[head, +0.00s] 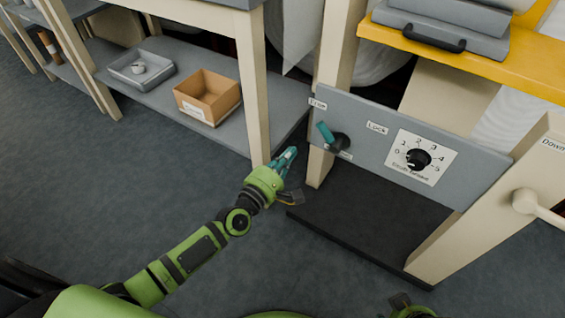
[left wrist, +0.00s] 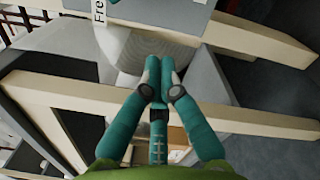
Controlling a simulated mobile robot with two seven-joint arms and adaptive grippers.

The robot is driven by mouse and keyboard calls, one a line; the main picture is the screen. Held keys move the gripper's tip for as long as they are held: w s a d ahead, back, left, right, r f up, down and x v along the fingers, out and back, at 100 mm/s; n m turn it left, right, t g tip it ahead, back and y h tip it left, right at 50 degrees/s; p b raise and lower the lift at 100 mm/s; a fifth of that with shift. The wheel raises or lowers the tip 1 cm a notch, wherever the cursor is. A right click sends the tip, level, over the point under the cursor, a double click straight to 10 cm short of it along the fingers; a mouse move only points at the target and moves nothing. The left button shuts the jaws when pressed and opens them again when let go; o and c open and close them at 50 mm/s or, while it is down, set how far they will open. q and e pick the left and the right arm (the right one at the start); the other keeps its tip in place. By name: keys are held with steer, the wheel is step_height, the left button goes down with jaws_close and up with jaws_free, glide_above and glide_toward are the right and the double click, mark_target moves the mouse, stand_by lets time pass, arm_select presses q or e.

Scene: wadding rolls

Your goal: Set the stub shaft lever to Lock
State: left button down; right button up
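The stub shaft lever (head: 325,132) is a short teal handle on a dark round hub, on the grey panel (head: 372,120). It tilts up and left, toward the Free label (head: 317,103). The Lock label (head: 377,128) is to its right. My left gripper (head: 288,158) is left of and below the lever, apart from it, beside the panel's left post. In the left wrist view its teal fingers (left wrist: 159,72) are together with nothing between them; the lever does not show there. Part of what looks like my right gripper (head: 400,300) shows at the bottom edge; its fingers are unclear.
A numbered dial (head: 418,158) sits on the panel, right of Lock. A yellow shelf (head: 460,55) with a grey case (head: 445,28) is above. A low shelf (head: 150,90) at left holds a cardboard box (head: 207,95) and a tray (head: 141,69). Floor in front is clear.

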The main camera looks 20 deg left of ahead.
mark_target(331, 135)
arm_select(q)
steer(key=w+d+r+p, duration=0.2)
steer(key=w+d, duration=0.2)
steer(key=shift+d+r, duration=0.25)
arm_select(e)
steer(key=shift+w+a+f, duration=0.1)
steer(key=shift+f, duration=2.2)
arm_select(q)
steer(key=shift+w, duration=0.1)
steer(key=shift+r, duration=0.15)
steer(key=shift+d+r+m+p, duration=0.1)
steer(key=shift+r+m+p, duration=0.05)
steer(key=shift+m+p, duration=0.3)
arm_select(e)
steer(key=shift+f, duration=0.75)
steer(key=shift+f, duration=0.1)
